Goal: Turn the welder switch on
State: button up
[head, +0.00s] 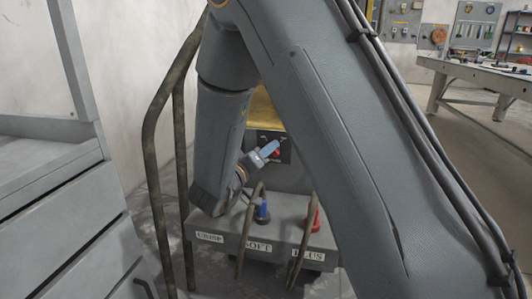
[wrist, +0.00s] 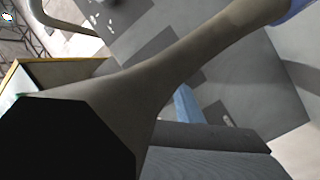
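The welder (head: 290,205) is a grey machine with a yellow top part, mostly hidden behind my arm in the head view. A dark panel (head: 285,149) on its upright face carries a small red part, which looks like the switch (head: 276,153). My gripper (head: 269,148), with blue fingertips, is right in front of that panel and overlaps the red part. I cannot tell whether it touches it. In the wrist view a blue strip (wrist: 186,104), probably a fingertip, shows behind a thick brown-grey bar. The switch is not identifiable there. The gap between the fingers is not visible.
A blue plug (head: 262,212) and a red plug (head: 314,215) with cables stand on the welder's lower ledge, close below my gripper. A bent dark rail (head: 150,150) rises at left beside a grey drawer cabinet (head: 65,215). A workbench (head: 480,75) stands far right.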

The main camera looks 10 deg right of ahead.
grip_shut()
jog(key=shift+r+p, duration=0.1)
jog(key=shift+p, duration=0.3)
jog(key=m+y+p, duration=0.1)
jog(key=m+p, duration=0.3)
jog(key=m, duration=0.1)
jog(key=d+m+y+p, duration=0.1)
jog(key=m+y+p, duration=0.1)
jog(key=m+p, duration=0.2)
jog(key=m+y+p, duration=0.2)
jog(key=m+p, duration=0.2)
jog(key=m, duration=0.1)
jog(key=shift+s+d+r+m, duration=0.3)
jog(key=shift+s+d, duration=0.05)
jog(key=shift+s, duration=0.05)
jog(key=shift+y, duration=0.3)
